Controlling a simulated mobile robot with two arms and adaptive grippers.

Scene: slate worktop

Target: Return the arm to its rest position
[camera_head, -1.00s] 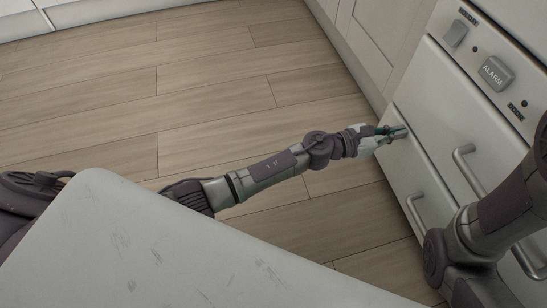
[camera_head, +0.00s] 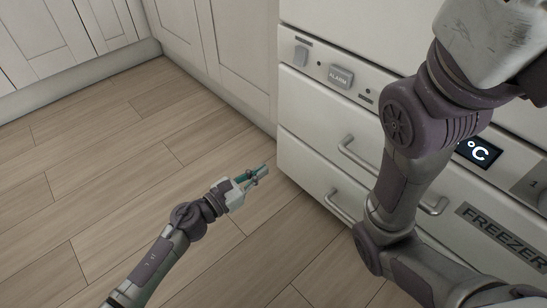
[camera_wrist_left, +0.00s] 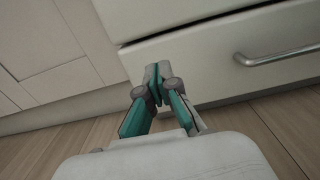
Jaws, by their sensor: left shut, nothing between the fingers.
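My left arm comes up from the bottom left in the head view. Its gripper (camera_head: 262,173) is over the wooden floor, left of the freezer front, and is shut and empty. In the left wrist view the teal and grey fingers (camera_wrist_left: 157,82) meet at their tips in front of a drawer. My right arm (camera_head: 405,170) stands across the right side of the head view, in front of the freezer. Its gripper is out of view.
The freezer front (camera_head: 310,170) has drawers with bar handles (camera_head: 360,165) that stick out. A control strip with an alarm button (camera_head: 341,77) runs above. White cupboards (camera_head: 240,50) line the back. The wooden floor (camera_head: 120,150) at left is clear.

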